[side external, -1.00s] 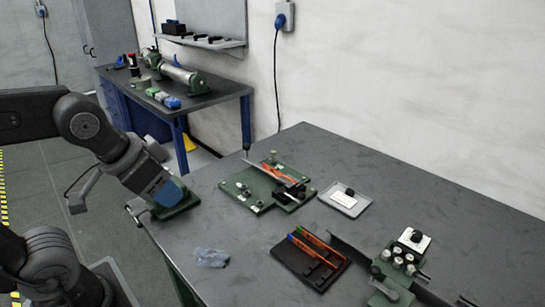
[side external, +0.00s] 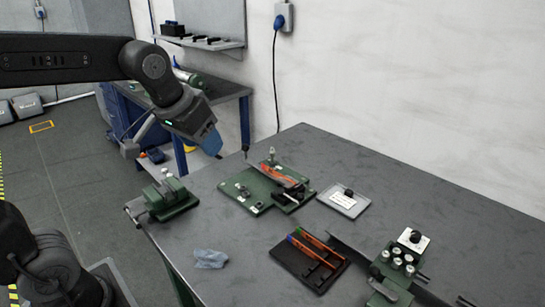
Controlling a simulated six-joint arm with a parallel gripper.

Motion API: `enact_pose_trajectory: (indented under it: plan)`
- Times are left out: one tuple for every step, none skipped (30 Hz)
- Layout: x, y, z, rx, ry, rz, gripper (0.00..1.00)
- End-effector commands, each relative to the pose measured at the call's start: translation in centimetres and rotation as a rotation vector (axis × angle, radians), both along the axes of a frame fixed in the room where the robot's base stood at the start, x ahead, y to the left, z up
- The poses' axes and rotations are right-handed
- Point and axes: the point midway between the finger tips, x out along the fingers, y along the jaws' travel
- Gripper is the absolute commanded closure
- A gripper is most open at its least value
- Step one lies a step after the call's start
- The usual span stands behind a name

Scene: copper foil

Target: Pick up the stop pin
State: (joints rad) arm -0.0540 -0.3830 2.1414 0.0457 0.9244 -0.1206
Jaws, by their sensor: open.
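My gripper (side external: 212,146), with blue at its end, hangs in the air above the back left of the table, left of the green fixture plate (side external: 242,201). It holds nothing that I can see, and its fingers are too small to make out well. I cannot tell for sure which part is the stop pin. A green block (side external: 382,294) at the right carries several round silver-topped pins (side external: 397,262), far from my gripper. The fixture plate also has small upright posts, one of them at its back (side external: 271,156).
A green vise (side external: 168,198) stands at the table's left corner, with a blue cloth (side external: 210,259) in front of it. A black tray (side external: 284,257) holds orange-handled tools. A grey plate (side external: 343,203) and a white plate (side external: 414,241) have black knobs. The back right of the table is clear.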

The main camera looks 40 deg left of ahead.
Motion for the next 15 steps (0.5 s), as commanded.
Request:
enact_pose_trajectory:
  plan:
    - [2.5,0.7,0.3,-0.002,0.012,0.033,0.48]
    - [3.9,1.1,0.5,-0.004,0.015,0.052,0.48]
    - [5.7,1.7,0.6,-0.005,0.019,0.078,0.48]
    - [7.0,2.1,0.6,-0.005,0.022,0.096,0.48]
    - [8.3,2.5,0.6,-0.007,0.025,0.116,0.48]
    - [10.1,3.2,0.5,-0.007,0.029,0.14,0.48]
    - [11.5,3.7,0.3,-0.009,0.033,0.161,0.48]
    - [12.8,4.2,0.0,-0.01,0.035,0.179,0.48]
    - [14.5,4.9,-0.4,-0.01,0.04,0.204,0.48]
    - [15.8,5.4,-0.8,-0.011,0.042,0.223,0.48]
    - [17.1,6.0,-1.2,-0.012,0.045,0.242,0.48]
    - [18.7,6.8,-1.9,-0.014,0.048,0.269,0.48]
    - [19.9,7.4,-2.5,-0.015,0.05,0.288,0.48]
    - [21.1,8.0,-3.1,-0.015,0.051,0.306,0.48]
    - [22.6,8.8,-4.1,-0.015,0.054,0.332,0.48]
